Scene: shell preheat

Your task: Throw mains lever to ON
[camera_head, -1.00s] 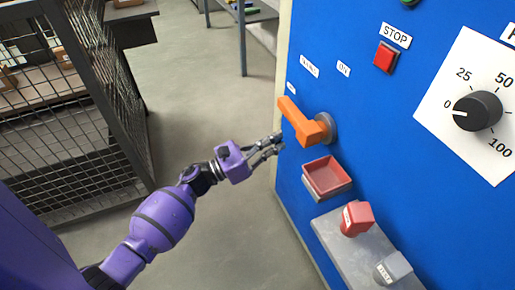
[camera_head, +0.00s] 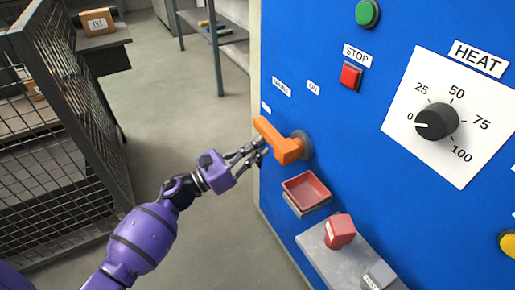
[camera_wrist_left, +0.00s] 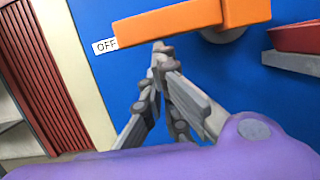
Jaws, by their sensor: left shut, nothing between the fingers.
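The orange mains lever (camera_head: 283,146) is mounted on a grey round hub on the blue panel (camera_head: 340,130). Its handle points left, its end beside the OFF label (camera_wrist_left: 105,46) in the left wrist view. The ON label (camera_head: 313,88) is above the hub. My left gripper (camera_head: 259,148) is shut and empty, just below the handle. In the left wrist view its fingertips (camera_wrist_left: 162,48) are at the lower edge of the orange handle (camera_wrist_left: 190,22); I cannot tell whether they touch. My right gripper is not in view.
A red tray (camera_head: 307,192) sticks out of the panel below the lever. Below it a grey shelf (camera_head: 325,250) holds a red block (camera_head: 340,231) and a grey block (camera_head: 379,276). A mesh cage (camera_head: 65,130) stands at left. The floor between is clear.

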